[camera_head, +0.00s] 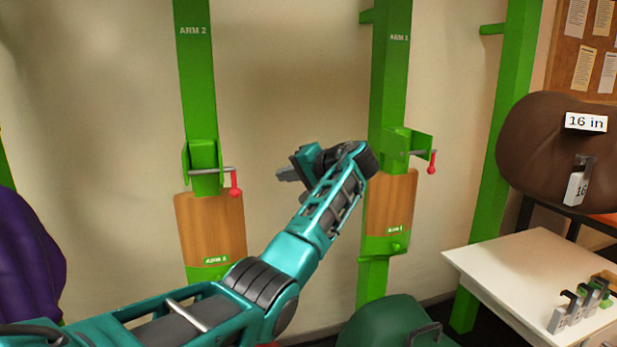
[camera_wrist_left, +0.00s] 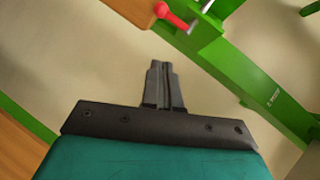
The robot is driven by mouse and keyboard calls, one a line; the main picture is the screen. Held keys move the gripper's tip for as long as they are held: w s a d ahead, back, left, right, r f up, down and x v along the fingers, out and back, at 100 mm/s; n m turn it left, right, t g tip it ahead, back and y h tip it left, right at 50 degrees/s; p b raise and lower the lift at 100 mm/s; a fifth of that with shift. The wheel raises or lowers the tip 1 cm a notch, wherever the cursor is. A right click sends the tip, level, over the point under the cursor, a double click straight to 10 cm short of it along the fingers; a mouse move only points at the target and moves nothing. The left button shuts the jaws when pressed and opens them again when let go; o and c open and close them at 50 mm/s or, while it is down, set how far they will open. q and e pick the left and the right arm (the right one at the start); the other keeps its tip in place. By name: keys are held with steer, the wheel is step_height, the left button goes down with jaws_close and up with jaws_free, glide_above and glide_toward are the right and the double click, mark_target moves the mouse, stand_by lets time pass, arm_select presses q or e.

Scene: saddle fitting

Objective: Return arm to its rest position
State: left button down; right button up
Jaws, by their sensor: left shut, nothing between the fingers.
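My left arm (camera_head: 297,255) is teal and comes in from the lower left, reaching up to the middle of the head view. My left gripper (camera_head: 284,174) is at its end, between the two green posts and pointing left. In the left wrist view the two grey fingers (camera_wrist_left: 163,88) are together with nothing between them. The ARM 2 post (camera_head: 197,90) stands left of the gripper and the ARM 1 post (camera_head: 388,80) stands behind and right of the wrist. My right gripper is in neither view.
Wooden pads (camera_head: 211,228) and red-knobbed cranks (camera_head: 235,187) are on the posts. A purple saddle-like shape (camera_head: 25,255) is at left, a green one (camera_head: 390,325) below, a brown one (camera_head: 540,140) at right. A white table (camera_head: 500,262) holds several tagged clips. Bare wall lies between the posts.

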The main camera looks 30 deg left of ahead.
arm_select(q)
steer(key=d+f+m+t+h, duration=0.1)
steer(key=d+f+m+t, duration=0.1)
steer(key=f, duration=0.6)
steer(key=d+f+m+t+h, duration=0.2)
steer(key=f, duration=0.6)
steer(key=s+d+f+m+t+h, duration=0.1)
steer(key=s+d+f+t+h, duration=0.2)
steer(key=f, duration=0.5)
steer(key=s+d+f+m+h, duration=0.2)
steer(key=s+d+f, duration=0.1)
steer(key=d+f, duration=0.4)
steer(key=s+d+f+t+h+p, duration=0.15)
steer(key=s+d+f+h, duration=0.5)
steer(key=s, duration=0.65)
steer(key=s+d+n+h, duration=0.1)
steer(key=s+d, duration=0.5)
steer(key=s, duration=0.5)
steer(key=shift+s+d+n+t+h, duration=0.3)
steer(key=shift+d+t+h, duration=0.05)
steer(key=shift+t, duration=0.1)
